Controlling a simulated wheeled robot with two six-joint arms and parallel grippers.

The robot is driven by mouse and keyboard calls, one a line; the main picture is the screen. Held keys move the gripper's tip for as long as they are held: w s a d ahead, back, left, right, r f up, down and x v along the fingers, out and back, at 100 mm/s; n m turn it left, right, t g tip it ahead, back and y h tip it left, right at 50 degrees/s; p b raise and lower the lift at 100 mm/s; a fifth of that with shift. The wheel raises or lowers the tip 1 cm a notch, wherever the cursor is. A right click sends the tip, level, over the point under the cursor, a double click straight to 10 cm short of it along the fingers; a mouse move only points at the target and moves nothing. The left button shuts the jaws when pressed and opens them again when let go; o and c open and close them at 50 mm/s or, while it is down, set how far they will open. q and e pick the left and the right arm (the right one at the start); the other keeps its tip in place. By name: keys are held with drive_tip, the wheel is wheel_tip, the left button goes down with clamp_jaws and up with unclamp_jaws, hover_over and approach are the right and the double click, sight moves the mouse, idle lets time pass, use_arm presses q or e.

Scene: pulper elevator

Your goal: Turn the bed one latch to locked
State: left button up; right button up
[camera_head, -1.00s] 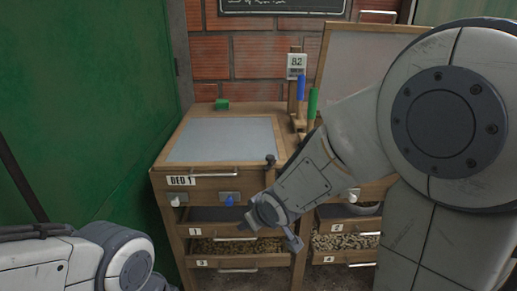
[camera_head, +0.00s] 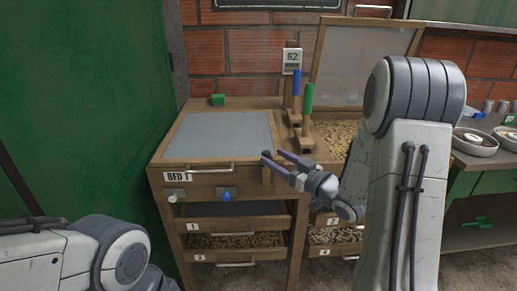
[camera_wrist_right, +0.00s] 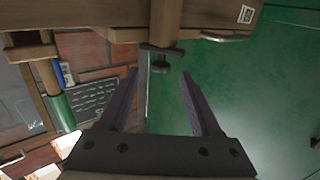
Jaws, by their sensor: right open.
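The bed one case is a wooden case with a grey top panel (camera_head: 225,135) and a "BED 1" label (camera_head: 177,176) on its front left. In the right wrist view, a dark crossbar that looks like the latch (camera_wrist_right: 162,51) sits at the end of a wooden post, with a small dark knob below it. My right gripper (camera_head: 272,155) is open at the case's front right corner. In the right wrist view its two purple fingers (camera_wrist_right: 159,74) stand apart, either side of the knob's line, with no clear contact. In the head view the fingers hide the latch. My left gripper is out of view.
A white knob (camera_head: 173,196) and a blue knob (camera_head: 226,195) are on the front, with drawers of pellets below. A blue-handled tool (camera_head: 297,83) and a green-handled tool (camera_head: 308,97) stand behind the right gripper. A green wall (camera_head: 80,90) is close on the left.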

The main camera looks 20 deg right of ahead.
drive_tip(key=x, duration=0.7)
drive_tip(key=shift+w+a, duration=0.1)
drive_tip(key=shift+w, duration=0.15)
clamp_jaws()
